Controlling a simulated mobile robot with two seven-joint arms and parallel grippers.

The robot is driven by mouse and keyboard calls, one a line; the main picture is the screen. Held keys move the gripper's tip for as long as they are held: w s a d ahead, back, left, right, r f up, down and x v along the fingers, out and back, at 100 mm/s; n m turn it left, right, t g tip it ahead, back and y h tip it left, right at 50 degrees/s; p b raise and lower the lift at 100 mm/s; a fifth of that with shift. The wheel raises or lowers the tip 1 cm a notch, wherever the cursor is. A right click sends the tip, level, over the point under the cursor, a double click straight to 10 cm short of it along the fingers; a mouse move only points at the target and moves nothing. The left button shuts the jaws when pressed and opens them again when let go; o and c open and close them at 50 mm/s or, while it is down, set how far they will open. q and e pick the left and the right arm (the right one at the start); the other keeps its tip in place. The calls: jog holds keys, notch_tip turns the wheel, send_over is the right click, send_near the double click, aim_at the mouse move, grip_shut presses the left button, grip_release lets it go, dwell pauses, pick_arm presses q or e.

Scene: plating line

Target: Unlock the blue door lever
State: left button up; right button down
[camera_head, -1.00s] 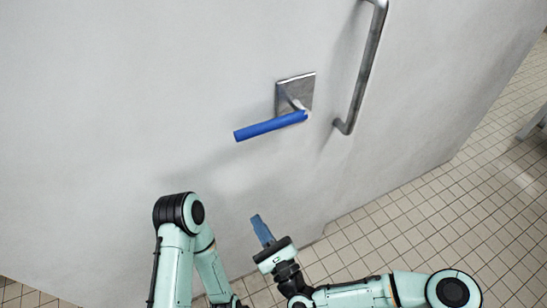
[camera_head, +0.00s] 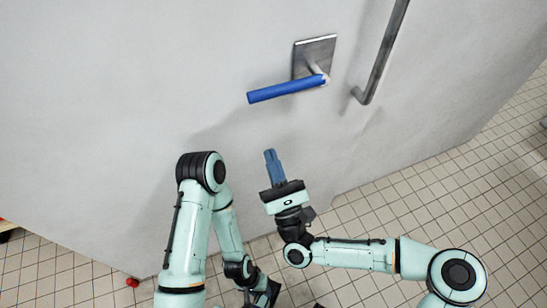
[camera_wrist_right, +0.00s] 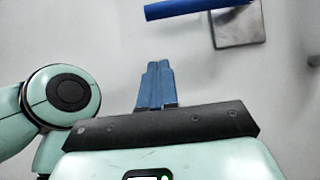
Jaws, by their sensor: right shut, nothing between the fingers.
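The blue door lever (camera_head: 285,90) sticks out to the left from a square metal plate (camera_head: 312,52) on a pale door. It lies nearly level, its left end slightly lower. In the right wrist view the lever (camera_wrist_right: 190,8) crosses the top edge, partly cut off. My right gripper (camera_head: 271,155) is below the lever, apart from it, its blue fingers shut and empty, pointing up towards the door. The fingers (camera_wrist_right: 155,68) also show together in the right wrist view. My left arm bends down in front of the door; its fingers are not visible.
A long metal pull bar (camera_head: 382,55) stands out from the door, right of the lever. The pale door (camera_head: 90,110) fills most of the view. A tiled floor (camera_head: 440,205) lies open to the right. A small red thing (camera_head: 132,282) is at the lower left.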

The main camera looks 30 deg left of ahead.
aim_at(260, 91)
pick_arm(q)
jog(key=shift+s+r+p, duration=0.35)
jog(key=shift+r+p, duration=0.4)
jog(key=shift+p, duration=0.1)
pick_arm(e)
jog(key=w+a+r, duration=0.4)
jog(key=r, duration=0.3)
jog(key=shift+a+r, duration=0.3)
jog(key=shift+a, duration=0.1)
jog(key=shift+r, duration=0.1)
